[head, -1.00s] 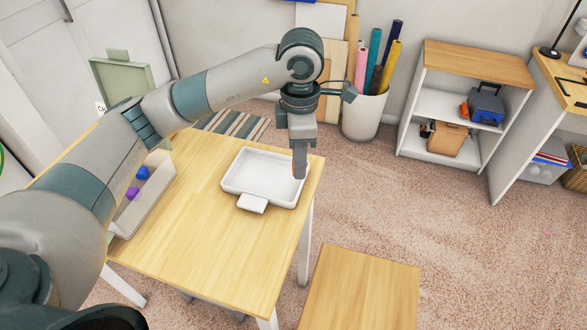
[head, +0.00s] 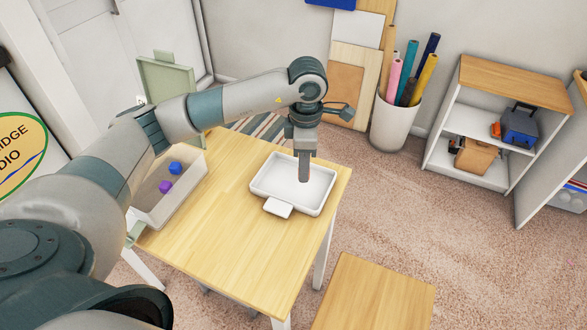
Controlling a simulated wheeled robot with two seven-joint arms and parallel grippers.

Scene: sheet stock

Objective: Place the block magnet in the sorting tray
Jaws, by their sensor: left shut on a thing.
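A shallow white sorting tray (head: 268,180) with rounded corners and a front tab lies on the wooden table. My left gripper (head: 304,178) points straight down over the right half of the tray. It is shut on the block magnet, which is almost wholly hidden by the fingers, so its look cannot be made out. The fingertips show against the tray floor; whether the magnet touches it I cannot tell. My right gripper is out of view.
The wooden table (head: 235,235) is clear in front. A stool (head: 375,295), a bin of rolls (head: 394,125) and a shelf (head: 505,85) stand apart.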

